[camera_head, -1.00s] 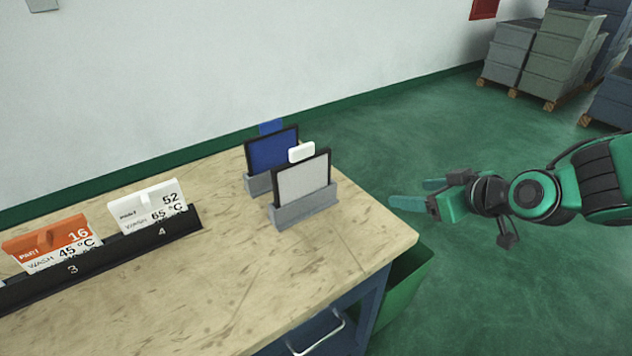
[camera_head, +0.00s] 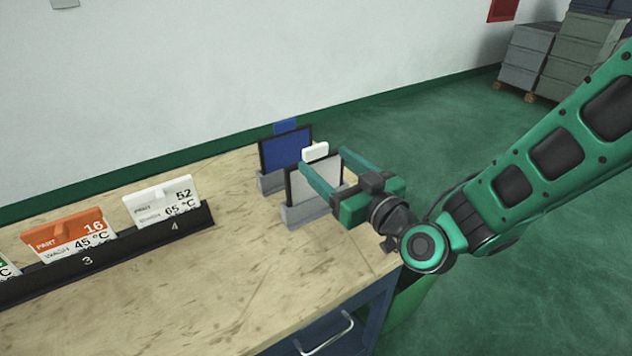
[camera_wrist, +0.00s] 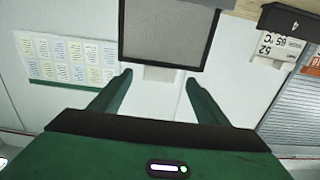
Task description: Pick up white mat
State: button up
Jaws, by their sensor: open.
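The white mat (camera_head: 322,174) is a pale panel with a black edge and a white tab (camera_head: 315,151) on top. It stands upright in a grey holder (camera_head: 303,215) near the table's right end. My gripper (camera_head: 323,158) is open, its two fingers reaching to either side of the mat's upper part in the head view. In the wrist view the mat (camera_wrist: 167,32) looks grey, and its tab (camera_wrist: 160,74) lies between the spread fingertips (camera_wrist: 159,78). I cannot tell whether either finger touches it. Part of the mat and holder is hidden behind my gripper.
A blue mat (camera_head: 284,150) with a blue tab stands in its own holder just behind. A black rail (camera_head: 110,254) holds an orange card (camera_head: 68,233) and a white card (camera_head: 160,200) at left. The table's front middle (camera_head: 200,300) is bare.

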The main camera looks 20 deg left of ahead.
aim_at(318, 152)
jog(key=shift+w+a+r, duration=0.25)
jog(key=shift+w+a, duration=0.2)
jog(key=shift+a, duration=0.05)
jog(key=shift+x, duration=0.95)
jog(key=x, duration=0.6)
jog(key=shift+w+r, duration=0.15)
jog(key=shift+r, duration=0.1)
